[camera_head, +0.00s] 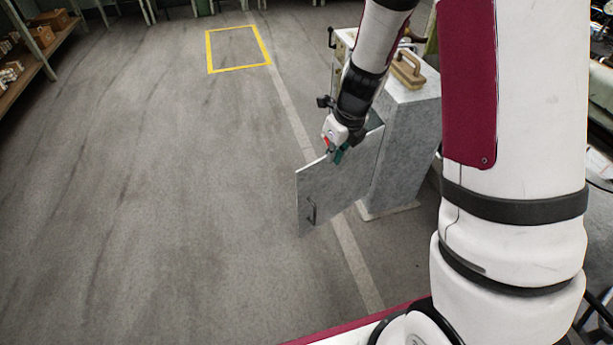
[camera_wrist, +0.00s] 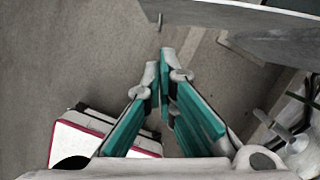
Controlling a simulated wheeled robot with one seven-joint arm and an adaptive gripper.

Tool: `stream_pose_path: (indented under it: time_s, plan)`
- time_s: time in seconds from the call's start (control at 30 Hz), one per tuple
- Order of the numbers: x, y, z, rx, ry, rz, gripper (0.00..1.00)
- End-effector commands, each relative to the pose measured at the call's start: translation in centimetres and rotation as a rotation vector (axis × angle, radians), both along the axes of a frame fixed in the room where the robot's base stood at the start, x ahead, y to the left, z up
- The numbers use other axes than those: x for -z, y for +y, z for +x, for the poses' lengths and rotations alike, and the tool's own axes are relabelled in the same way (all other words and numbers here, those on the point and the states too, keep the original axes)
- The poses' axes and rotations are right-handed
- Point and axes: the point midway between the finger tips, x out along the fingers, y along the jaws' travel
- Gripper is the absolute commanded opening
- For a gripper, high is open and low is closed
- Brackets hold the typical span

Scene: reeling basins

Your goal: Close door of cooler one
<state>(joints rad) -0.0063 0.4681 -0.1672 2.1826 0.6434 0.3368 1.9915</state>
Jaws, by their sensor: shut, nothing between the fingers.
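The cooler is a grey metal cabinet (camera_head: 408,145) standing on the floor right of centre in the head view. Its grey door (camera_head: 345,187) stands open, swung out toward the lower left, with a small dark handle (camera_head: 311,211) near its free edge. My gripper (camera_head: 337,157) is at the door's upper edge, its fingers shut and empty. Whether it touches the door is unclear. In the wrist view the teal fingers (camera_wrist: 164,55) meet at their tips, and the grey door panel (camera_wrist: 235,22) spans the upper right, just beyond them. The cooler's inside is mostly hidden by the door and my arm.
A wooden-handled tool (camera_head: 408,70) lies on the cooler's top. A yellow floor square (camera_head: 240,70) is marked at the back. A shelf (camera_head: 35,65) with boxes stands at far left. The floor left of the door is clear.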

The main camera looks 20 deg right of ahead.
Motion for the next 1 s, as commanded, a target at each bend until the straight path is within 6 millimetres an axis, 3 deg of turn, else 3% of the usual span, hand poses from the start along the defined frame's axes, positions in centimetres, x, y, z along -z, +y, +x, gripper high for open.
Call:
stream_pose_path:
  time_s: [0.03,0.33,0.77,1.0]
  plan:
    - [1.2,-0.2,0.2,0.034,0.007,0.002,0.00]
    - [4.1,-0.3,0.8,0.077,0.013,0.006,0.00]
    - [12.1,0.4,2.6,0.073,0.013,0.007,0.00]
    - [11.5,1.5,5.7,0.070,0.010,0.005,0.00]
